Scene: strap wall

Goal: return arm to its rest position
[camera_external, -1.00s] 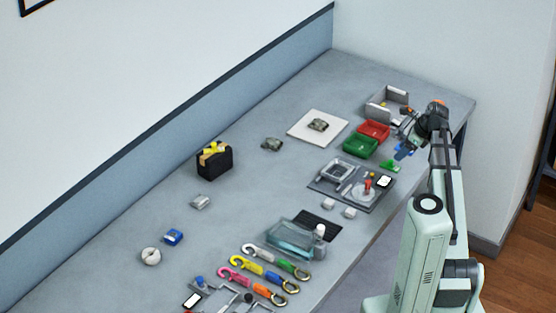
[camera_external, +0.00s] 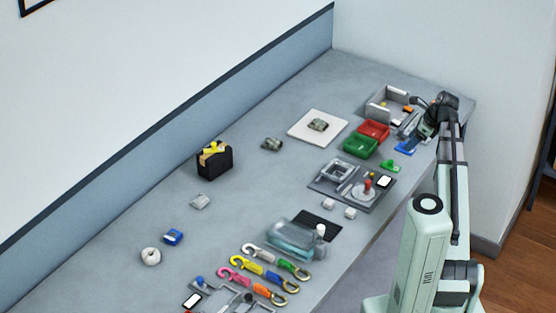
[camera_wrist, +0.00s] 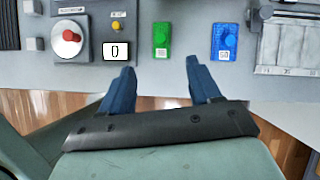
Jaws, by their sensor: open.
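My gripper (camera_wrist: 160,66) shows in the wrist view as two blue fingers spread apart with nothing between them. The fingers are seen against the front edge of the table and the wooden floor. In the external view my gripper (camera_external: 424,131) is at the right edge of the table, partly hidden by my wrist. A green block with a knob (camera_wrist: 161,40) and a blue block with a knob (camera_wrist: 224,42) lie on the table beyond the fingertips, apart from them. They also show in the external view, green (camera_external: 390,166) and blue (camera_external: 405,147).
A grey panel with a red knob (camera_wrist: 69,38) is left of the green block. Red (camera_external: 374,130) and green (camera_external: 360,146) bins and an open grey box (camera_external: 378,107) stand near my gripper. Several coloured hooks (camera_external: 247,264) lie at the front.

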